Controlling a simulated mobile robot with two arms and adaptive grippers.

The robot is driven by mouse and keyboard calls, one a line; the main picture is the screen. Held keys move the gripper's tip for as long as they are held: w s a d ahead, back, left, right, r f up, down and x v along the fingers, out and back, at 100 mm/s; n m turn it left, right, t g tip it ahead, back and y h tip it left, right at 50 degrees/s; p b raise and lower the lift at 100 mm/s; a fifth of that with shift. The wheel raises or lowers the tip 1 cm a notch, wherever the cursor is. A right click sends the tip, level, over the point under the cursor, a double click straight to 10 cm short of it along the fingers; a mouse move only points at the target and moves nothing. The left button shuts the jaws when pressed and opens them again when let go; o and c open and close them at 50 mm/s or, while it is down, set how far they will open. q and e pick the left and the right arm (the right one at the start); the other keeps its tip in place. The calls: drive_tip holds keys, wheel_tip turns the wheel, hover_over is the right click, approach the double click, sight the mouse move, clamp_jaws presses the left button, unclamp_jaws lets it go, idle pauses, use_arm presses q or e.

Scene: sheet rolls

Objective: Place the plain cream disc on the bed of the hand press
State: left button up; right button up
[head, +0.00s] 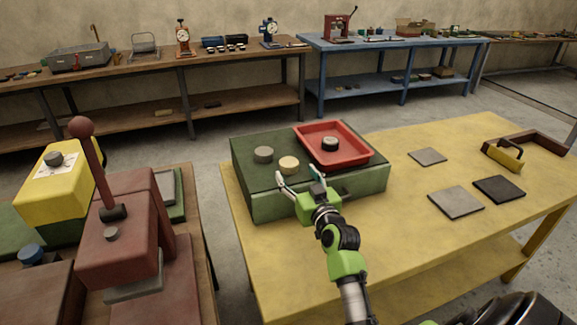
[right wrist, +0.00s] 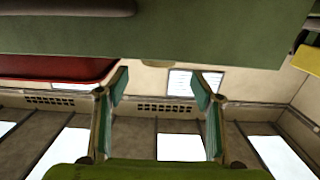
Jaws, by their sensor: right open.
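The reddish-brown hand press (head: 118,240) stands at the left, with a lever topped by a ball. A grey plate (head: 133,282) low on the press looks like its bed. My left gripper is not in view.
A grey disc (head: 263,154) lies left of the cream one. A red tray (head: 352,153) with a dark disc (head: 330,144) sits on the box's right side. Flat plates (head: 456,202) lie on the yellow table (head: 400,240). A yellow block (head: 50,178) stands behind the press.

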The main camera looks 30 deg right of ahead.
sight(291, 164)
drive_tip(key=shift+x, duration=0.9)
drive_tip(key=x, duration=0.3)
drive_tip(key=shift+w+d+p, duration=0.15)
drive_tip(key=shift+w+p, duration=0.05)
drive_tip(key=shift+p, duration=0.15)
drive_tip(key=shift+w+d, duration=0.1)
drive_tip(key=shift+w, duration=0.2)
drive_tip(key=c, duration=1.1)
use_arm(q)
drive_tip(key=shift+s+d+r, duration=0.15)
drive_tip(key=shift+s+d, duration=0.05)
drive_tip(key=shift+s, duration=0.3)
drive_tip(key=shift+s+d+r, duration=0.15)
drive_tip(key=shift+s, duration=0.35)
use_arm(e)
drive_tip(key=shift+c, duration=1.1)
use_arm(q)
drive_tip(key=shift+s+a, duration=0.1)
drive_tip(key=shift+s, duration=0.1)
